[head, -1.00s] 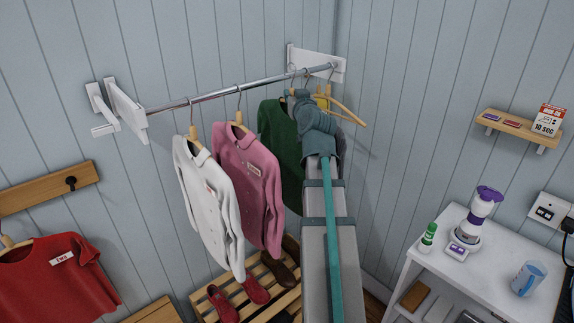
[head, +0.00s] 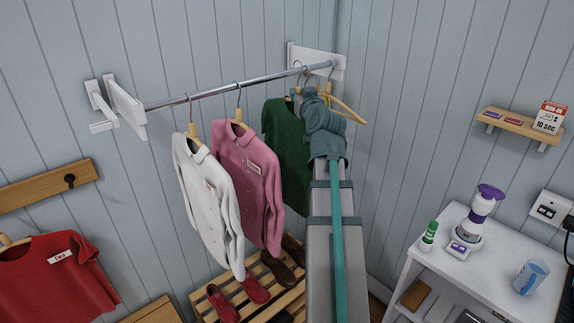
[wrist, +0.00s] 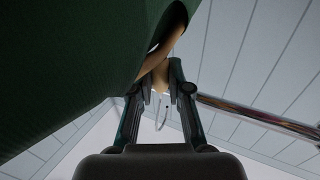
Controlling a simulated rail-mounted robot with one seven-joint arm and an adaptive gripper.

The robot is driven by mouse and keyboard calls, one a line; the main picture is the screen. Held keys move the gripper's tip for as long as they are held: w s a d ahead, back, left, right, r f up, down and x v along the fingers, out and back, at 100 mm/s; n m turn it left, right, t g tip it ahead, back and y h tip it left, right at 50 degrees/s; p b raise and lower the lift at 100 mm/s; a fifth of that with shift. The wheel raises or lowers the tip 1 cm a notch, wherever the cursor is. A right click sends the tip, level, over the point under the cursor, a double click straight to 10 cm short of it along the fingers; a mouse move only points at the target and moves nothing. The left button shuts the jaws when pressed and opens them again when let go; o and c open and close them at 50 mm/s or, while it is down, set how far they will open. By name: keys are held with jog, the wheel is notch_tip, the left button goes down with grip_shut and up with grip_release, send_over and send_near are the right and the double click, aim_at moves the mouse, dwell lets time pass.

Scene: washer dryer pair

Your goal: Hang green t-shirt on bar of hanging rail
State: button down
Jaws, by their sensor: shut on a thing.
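The green t-shirt (head: 286,150) hangs from a wooden hanger near the right end of the rail's metal bar (head: 215,88). My gripper (head: 298,93) is mostly hidden by my arm in the head view. In the wrist view, my gripper (wrist: 160,88) is shut on the neck of the wooden hanger (wrist: 160,70). The hanger's metal hook (wrist: 162,112) shows beyond the fingers, and the green cloth (wrist: 60,60) fills the left side. The bar (wrist: 255,115) passes on the right, apart from the hook in that view. I cannot tell whether the hook is over the bar.
A white shirt (head: 208,200) and a pink shirt (head: 250,185) hang on the bar to the left. Another wooden hanger (head: 345,107) hangs at the right end, close to my arm. A white end bracket (head: 325,62) bounds the bar there. Shoes stand on a slatted rack (head: 262,290) below.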

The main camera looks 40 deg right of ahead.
jog(key=shift+s+d+b, duration=0.1)
jog(key=shift+s+b, duration=0.7)
jog(key=shift+s, duration=1.4)
